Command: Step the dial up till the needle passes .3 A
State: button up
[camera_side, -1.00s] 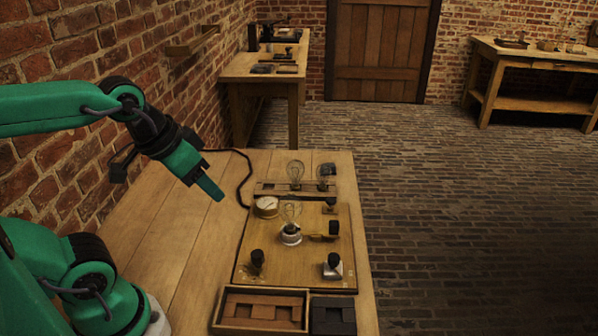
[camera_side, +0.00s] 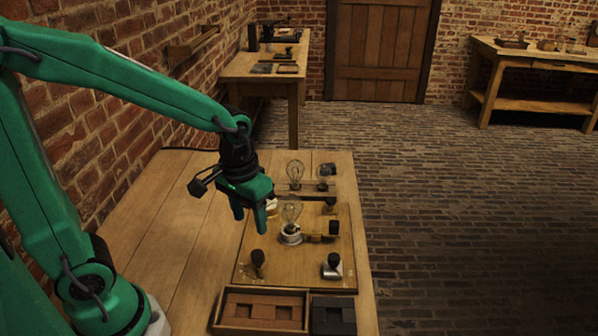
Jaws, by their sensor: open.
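My green gripper (camera_side: 250,220) hangs fingers-down over the left edge of the wooden circuit board (camera_side: 290,272), open and empty. The round white-faced meter (camera_side: 272,207) is mostly hidden behind the fingers, and its needle cannot be read. A clear bulb (camera_side: 291,211) stands upright in a white socket (camera_side: 290,234) just right of the fingers. Black knobs stand on the board: one at the front left (camera_side: 257,258), one at the front right (camera_side: 334,260) on a pale block, and one at the right (camera_side: 333,228). I cannot tell which knob is the dial.
A wooden tray (camera_side: 221,309) with brown blocks and a dark block (camera_side: 333,315) lie in front of the board. Behind it are a rack with more bulbs (camera_side: 295,172) and a dark item (camera_side: 327,169). The tabletop left of the board (camera_side: 180,225) is clear.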

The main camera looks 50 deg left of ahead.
aim_at(257, 254)
jog(key=shift+w+d+f+g, duration=0.15)
jog(key=shift+w+f+g, duration=0.05)
jog(key=shift+f, duration=0.4)
jog(key=shift+w+d+f+g, duration=0.1)
jog(key=shift+w+f+g, duration=0.1)
jog(key=shift+f, duration=0.35)
jog(key=shift+s+f, duration=0.1)
jog(key=shift+f, duration=3.8)
jog(key=shift+c, duration=0.2)
jog(key=c, duration=1)
